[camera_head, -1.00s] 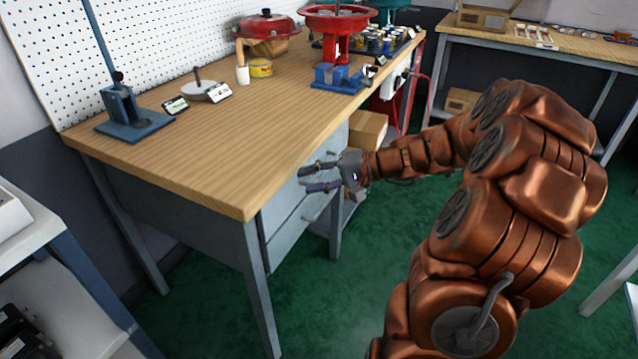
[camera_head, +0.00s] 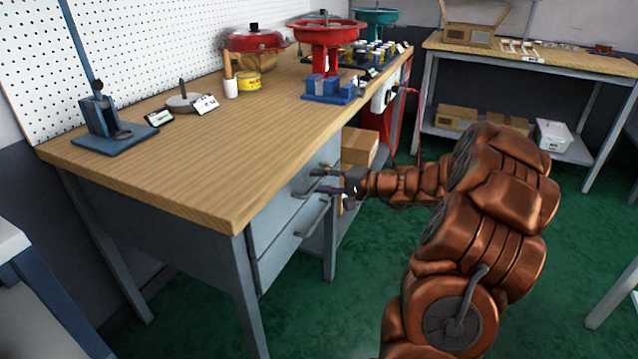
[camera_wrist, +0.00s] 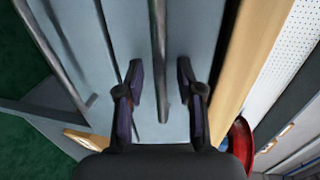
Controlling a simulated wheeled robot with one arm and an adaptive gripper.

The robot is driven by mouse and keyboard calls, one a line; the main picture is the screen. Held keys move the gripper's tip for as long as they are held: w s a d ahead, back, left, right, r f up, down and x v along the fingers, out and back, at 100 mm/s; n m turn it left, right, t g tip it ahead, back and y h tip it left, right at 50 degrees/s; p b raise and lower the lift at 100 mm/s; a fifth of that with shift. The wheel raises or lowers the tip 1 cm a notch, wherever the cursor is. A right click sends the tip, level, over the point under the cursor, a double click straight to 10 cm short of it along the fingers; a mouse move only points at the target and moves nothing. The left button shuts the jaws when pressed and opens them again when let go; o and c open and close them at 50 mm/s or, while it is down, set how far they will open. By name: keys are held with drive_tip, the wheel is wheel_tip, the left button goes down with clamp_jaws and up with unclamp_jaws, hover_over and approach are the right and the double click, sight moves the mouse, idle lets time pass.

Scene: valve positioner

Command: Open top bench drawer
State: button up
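The bench's top drawer (camera_head: 276,211) has a grey front under the wooden top and looks closed. In the wrist view its front (camera_wrist: 128,28) fills the middle, with a dark bar handle (camera_wrist: 158,45) running down it. My gripper (camera_head: 318,187) is at the drawer front in the head view. In the wrist view my gripper (camera_wrist: 160,82) is open, one finger on each side of the handle. The fingers look apart from the bar; how deep they reach is unclear. In the head view the gripper partly hides the top handle.
A lower drawer handle (camera_head: 314,217) is just below my gripper; it also shows at left in the wrist view (camera_wrist: 55,50). The wooden benchtop (camera_head: 190,185) overhangs close above. A cardboard box (camera_head: 358,147) sits behind the gripper. Green floor (camera_head: 390,260) is free in front.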

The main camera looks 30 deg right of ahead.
drive_tip(key=shift+w+a, duration=0.2)
drive_tip(key=shift+w, duration=0.15)
clamp_jaws()
idle(0.6)
